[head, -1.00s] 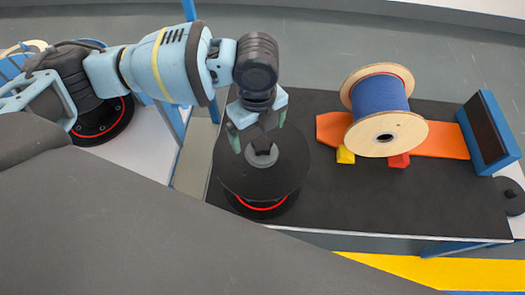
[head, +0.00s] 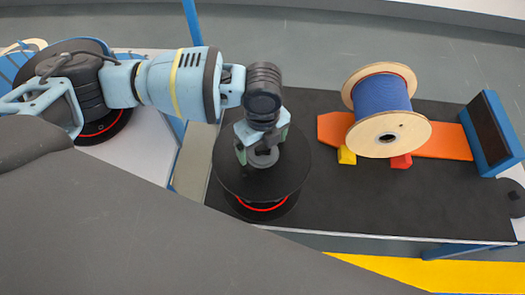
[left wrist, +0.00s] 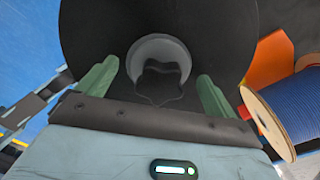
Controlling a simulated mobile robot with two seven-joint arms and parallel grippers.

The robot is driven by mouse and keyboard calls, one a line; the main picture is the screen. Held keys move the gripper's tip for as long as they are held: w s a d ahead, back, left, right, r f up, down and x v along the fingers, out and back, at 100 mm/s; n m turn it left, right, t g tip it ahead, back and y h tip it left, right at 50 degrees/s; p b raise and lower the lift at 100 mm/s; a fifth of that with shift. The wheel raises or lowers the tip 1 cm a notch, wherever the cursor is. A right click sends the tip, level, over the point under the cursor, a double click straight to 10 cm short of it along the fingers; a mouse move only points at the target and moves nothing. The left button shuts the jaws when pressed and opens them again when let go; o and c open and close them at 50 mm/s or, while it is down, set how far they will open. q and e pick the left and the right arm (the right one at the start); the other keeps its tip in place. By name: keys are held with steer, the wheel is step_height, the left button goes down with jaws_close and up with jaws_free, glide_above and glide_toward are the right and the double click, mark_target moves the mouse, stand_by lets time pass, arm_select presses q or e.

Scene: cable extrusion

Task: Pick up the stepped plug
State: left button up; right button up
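The stepped plug (head: 262,160) is a grey round piece with a darker upper part. It sits in the centre of a black reel (head: 230,178) with a red band on the dark table. It also shows in the left wrist view (left wrist: 160,47), its dark upper part between the green fingers. My left gripper (head: 262,148) is right above the reel, pointing down, with its fingers spread on either side of the plug. The left wrist view shows gaps between the plug and both fingers. My arm hides part of the plug in the head view. My right gripper is not in view.
A wooden spool of blue cable (head: 385,108) lies right of the reel over an orange strip (head: 446,143), near yellow and red blocks. A blue-framed dark panel (head: 490,130) stands at the table's right end. The table between reel and spool is clear.

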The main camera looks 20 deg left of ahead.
arm_select(q)
steer(key=c, duration=1.1)
step_height(320, 180, up, 10)
steer(key=shift+r+p, duration=0.1)
steer(key=shift+p, duration=0.65)
